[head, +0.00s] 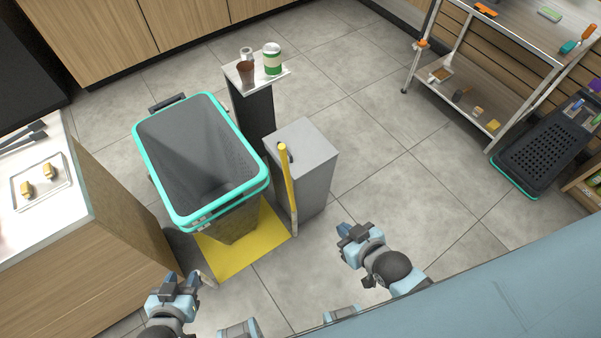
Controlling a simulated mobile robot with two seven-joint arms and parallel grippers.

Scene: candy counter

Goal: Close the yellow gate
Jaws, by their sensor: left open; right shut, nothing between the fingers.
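The yellow gate is a long yellow bar (288,188) beside a grey box-shaped post (315,180) in the head view. Its upper end is by a dark fitting at the post's left top edge, and its lower end shows near the floor. I cannot tell whether it stands upright or slopes. My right gripper (350,234) is shut and empty, to the right of the bar and apart from it. My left gripper (181,284) is open and empty at the lower left, apart from the bar, by the wooden counter's corner.
A grey bin with a turquoise rim (150,124) stands left of the post, over a yellow floor mat (228,262). A wooden counter (95,262) is at left. A small stand (252,105) holds cups behind. A shelf unit (470,82) and dark crate (540,150) are at right. Tiled floor between is clear.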

